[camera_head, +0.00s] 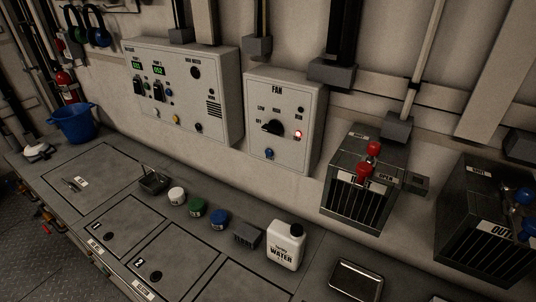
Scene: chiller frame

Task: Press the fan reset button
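The pale grey fan panel (284,92), marked FAN, hangs on the wall right of centre in the head view. It carries a black rotary knob (272,127), with small lettering around it. A lit red lamp or button (298,134) sits to the right of the knob. A small blue button (269,153) sits below the knob, and a small dark round fitting (300,110) is at the upper right. The lettering is too small to tell which one is marked reset. My gripper is not in view.
A larger control panel (222,90) hangs to the left. Below, the counter (150,245) holds several jars, a white water jug (286,246) and a metal tray (355,281). Caged boxes with red (368,160) and blue handles stick out at right. The space before the fan panel is clear.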

